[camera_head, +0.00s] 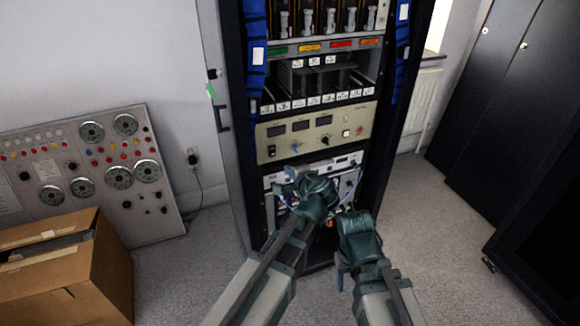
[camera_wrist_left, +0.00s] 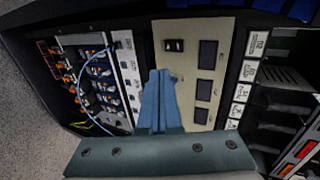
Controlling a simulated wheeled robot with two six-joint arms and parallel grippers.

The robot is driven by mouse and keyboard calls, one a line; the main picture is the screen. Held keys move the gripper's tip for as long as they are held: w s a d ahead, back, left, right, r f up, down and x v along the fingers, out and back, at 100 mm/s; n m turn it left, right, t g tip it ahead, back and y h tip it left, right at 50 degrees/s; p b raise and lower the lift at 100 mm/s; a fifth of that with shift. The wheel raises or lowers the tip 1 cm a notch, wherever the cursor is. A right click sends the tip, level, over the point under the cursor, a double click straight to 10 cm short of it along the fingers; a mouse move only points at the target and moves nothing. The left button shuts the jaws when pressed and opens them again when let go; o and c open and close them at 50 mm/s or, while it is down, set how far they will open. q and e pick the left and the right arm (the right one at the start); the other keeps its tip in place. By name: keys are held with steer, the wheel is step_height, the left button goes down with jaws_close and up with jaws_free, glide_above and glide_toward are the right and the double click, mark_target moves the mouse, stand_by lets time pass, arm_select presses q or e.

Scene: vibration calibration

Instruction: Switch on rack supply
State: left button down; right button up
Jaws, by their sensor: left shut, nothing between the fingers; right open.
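The equipment rack (camera_head: 232,130) stands open ahead. Its beige supply panel (camera_head: 352,122) has three dark displays, a black switch (camera_head: 271,151), knobs and a red button. In the left wrist view the panel (camera_wrist_left: 224,60) appears turned sideways, with its black switch (camera_wrist_left: 174,45) near the top. My left gripper (camera_head: 291,173) is in front of the unit below the panel. Its blue fingers (camera_wrist_left: 159,92) are shut and empty, overlapping the panel's edge; contact cannot be told. My right gripper (camera_head: 347,203) is open, lower and to the right, its fingertips partly hidden.
A cardboard box (camera_head: 95,270) and a grey dial panel (camera_head: 95,165) stand at left. A dark cabinet (camera_head: 500,100) is at right. Cables (camera_wrist_left: 88,62) hang on the lower unit. Blue cable bundles (camera_head: 256,50) line the rack's sides. Carpet is free on the right.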

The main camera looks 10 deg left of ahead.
arm_select(q)
steer(key=shift+w+d, duration=0.1)
steer(key=b, duration=0.4)
glide_toward(273, 155)
steer(key=f+x, duration=0.1)
steer(key=x, duration=0.4)
steer(key=shift+w+a+r, duration=0.1)
steer(key=shift+w+a, duration=0.35)
steer(key=shift+w, duration=0.1)
steer(key=shift+w+a+b, duration=0.15)
steer(key=shift+w+b, duration=0.1)
steer(key=shift+b, duration=0.15)
